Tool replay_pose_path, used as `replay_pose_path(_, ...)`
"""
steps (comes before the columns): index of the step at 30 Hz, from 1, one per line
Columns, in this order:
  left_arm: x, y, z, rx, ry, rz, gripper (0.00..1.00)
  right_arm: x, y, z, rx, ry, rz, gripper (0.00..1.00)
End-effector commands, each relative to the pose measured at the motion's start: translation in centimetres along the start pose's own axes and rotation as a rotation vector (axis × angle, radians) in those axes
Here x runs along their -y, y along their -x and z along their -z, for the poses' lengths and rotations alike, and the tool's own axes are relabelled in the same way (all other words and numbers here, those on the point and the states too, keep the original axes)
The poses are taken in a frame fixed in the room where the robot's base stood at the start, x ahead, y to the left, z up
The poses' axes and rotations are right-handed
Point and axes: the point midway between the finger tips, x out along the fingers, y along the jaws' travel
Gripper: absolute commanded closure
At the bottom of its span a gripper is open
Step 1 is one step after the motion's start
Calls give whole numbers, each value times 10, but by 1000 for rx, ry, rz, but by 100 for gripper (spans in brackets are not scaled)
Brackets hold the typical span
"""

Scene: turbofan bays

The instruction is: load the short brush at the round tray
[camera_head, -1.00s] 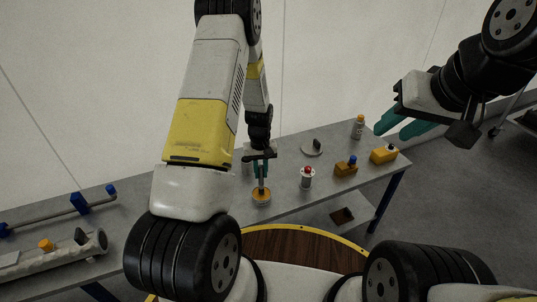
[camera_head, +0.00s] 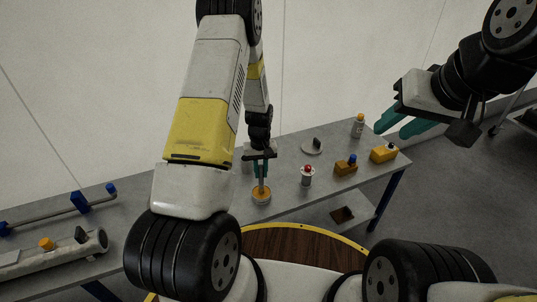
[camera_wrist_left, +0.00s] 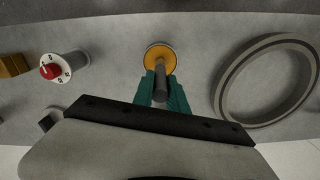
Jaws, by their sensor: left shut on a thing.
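My left gripper (camera_head: 260,170) is shut on a slim grey rod (camera_wrist_left: 161,88), which I take for the short brush. In the left wrist view the teal fingers (camera_wrist_left: 162,90) close around it. The rod stands upright over a round orange piece (camera_head: 261,196) on the table; it also shows in the left wrist view (camera_wrist_left: 158,56). I cannot tell whether the two are joined. My right gripper (camera_head: 402,124) is open and empty above the table's right end.
A red-topped white cylinder (camera_head: 307,176), two orange blocks (camera_head: 346,167) (camera_head: 383,154) and an orange-capped bottle (camera_head: 358,126) stand to the right. A large grey ring (camera_wrist_left: 223,88) lies close beside the rod. A left table (camera_head: 125,232) holds pipe parts.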

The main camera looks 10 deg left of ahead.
Motion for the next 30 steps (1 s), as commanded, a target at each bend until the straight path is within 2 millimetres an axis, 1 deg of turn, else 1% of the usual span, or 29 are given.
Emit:
replay_pose_path(14,0,-1,-1,1,0,1,100,0,0,0,0,0,0,64)
replay_pose_path(17,0,5,0,0,0,0,100,0,0,0,0,0,0,64)
replay_pose_path(30,0,41,0,0,0,0,100,0,0,0,0,0,0,64)
